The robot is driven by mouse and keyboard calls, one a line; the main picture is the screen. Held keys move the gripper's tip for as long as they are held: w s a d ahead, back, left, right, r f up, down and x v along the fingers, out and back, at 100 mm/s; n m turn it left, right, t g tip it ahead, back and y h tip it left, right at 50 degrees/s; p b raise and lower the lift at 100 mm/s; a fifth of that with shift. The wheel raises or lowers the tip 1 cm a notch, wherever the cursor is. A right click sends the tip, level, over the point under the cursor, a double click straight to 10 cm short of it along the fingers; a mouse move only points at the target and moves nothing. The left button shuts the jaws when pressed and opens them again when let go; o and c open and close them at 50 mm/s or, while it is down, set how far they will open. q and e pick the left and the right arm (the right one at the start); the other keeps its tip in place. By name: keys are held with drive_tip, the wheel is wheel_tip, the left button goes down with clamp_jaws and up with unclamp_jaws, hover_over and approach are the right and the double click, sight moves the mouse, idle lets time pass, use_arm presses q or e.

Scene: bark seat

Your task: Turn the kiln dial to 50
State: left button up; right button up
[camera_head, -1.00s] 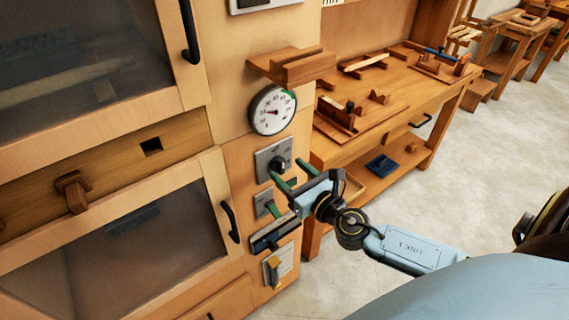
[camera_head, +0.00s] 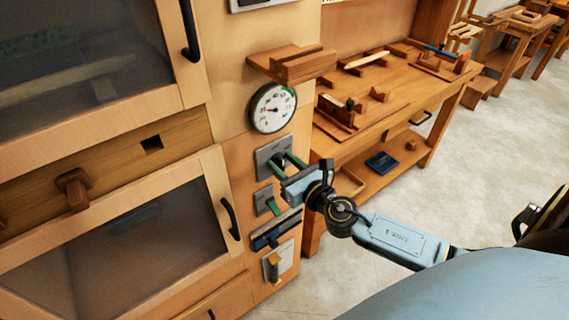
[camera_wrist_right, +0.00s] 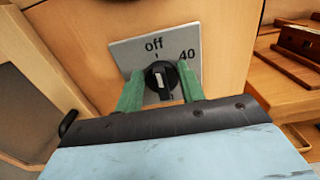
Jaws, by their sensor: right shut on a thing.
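The kiln dial is a black knob (camera_wrist_right: 160,80) on a grey plate (camera_wrist_right: 190,50) marked "off" at the top and "40" at the upper right, in the right wrist view. Its pale pointer bar stands close to upright, near "off". My right gripper (camera_wrist_right: 161,88) has its green fingers on either side of the knob, shut on it. In the head view my right gripper (camera_head: 281,163) reaches the dial plate (camera_head: 266,150) and mostly hides the knob. My left gripper is not in view.
A round white gauge (camera_head: 273,108) sits above the dial, under a wooden ledge (camera_head: 291,64). Below are a small switch plate (camera_head: 265,200) and a dark slotted panel (camera_head: 275,232). Kiln doors with black handles (camera_head: 230,219) are at left. A workbench (camera_head: 400,95) stands right.

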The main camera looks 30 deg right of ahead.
drive_tip(key=shift+m, duration=0.4)
drive_tip(key=shift+d+m+b, duration=0.15)
drive_tip(key=shift+m+b, duration=0.35)
drive_tip(key=shift+m, duration=0.6)
drive_tip(key=shift+d+f+m+p, duration=0.1)
drive_tip(key=shift+f+m+p, duration=0.35)
drive_tip(key=shift+m, duration=2.95)
drive_tip(key=shift+d+f+m+p, duration=0.1)
drive_tip(key=shift+m+p, duration=0.6)
drive_tip(key=shift+m, duration=2.7)
drive_tip(key=shift+d+f+m+p, duration=0.15)
drive_tip(key=shift+m+p, duration=0.45)
drive_tip(key=shift+m, duration=2.8)
drive_tip(key=shift+f+m, duration=0.1)
drive_tip(key=shift+m, duration=0.2)
